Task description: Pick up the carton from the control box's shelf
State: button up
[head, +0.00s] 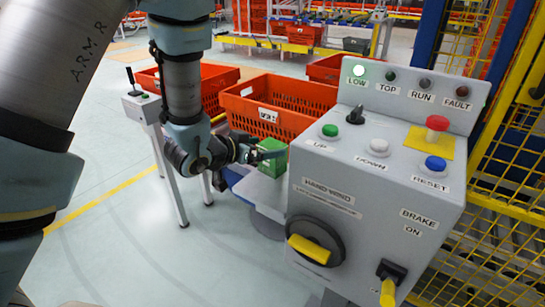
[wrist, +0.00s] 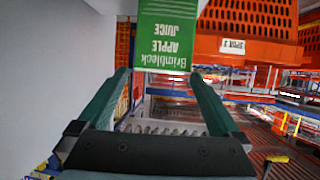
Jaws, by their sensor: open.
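The carton (head: 272,166) is a green box standing on the pale shelf (head: 254,187) at the left side of the grey control box (head: 370,170). My gripper (head: 273,152) reaches it from the left, its fingers level with the carton's upper part. In the wrist view the carton (wrist: 167,35) shows upside-down "Brimbleck Apple Juice" lettering, its near edge at my fingertips. My gripper (wrist: 163,76) is open, with a finger on each side of the carton's width. I cannot tell whether either finger touches it. The control box hides part of the shelf.
Orange totes (head: 285,132) stand just behind the shelf. A post with a black lever (head: 131,78) is to the left. The control box has buttons, a yellow-handled dial (head: 310,249) and a brake lever (head: 388,290). Yellow fencing (head: 500,170) stands right. Floor at left is open.

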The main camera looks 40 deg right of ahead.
aim_at(279, 146)
jog(key=shift+f+p+x, duration=0.2)
jog(key=shift+p+x, duration=0.4)
jog(key=shift+x, duration=1.25)
jog(key=shift+f+p+x, duration=0.15)
jog(key=shift+p+x, duration=0.4)
jog(key=shift+x, duration=1.35)
jog(key=shift+a, duration=0.15)
jog(key=shift+c, duration=0.2)
jog(key=c, duration=1.4)
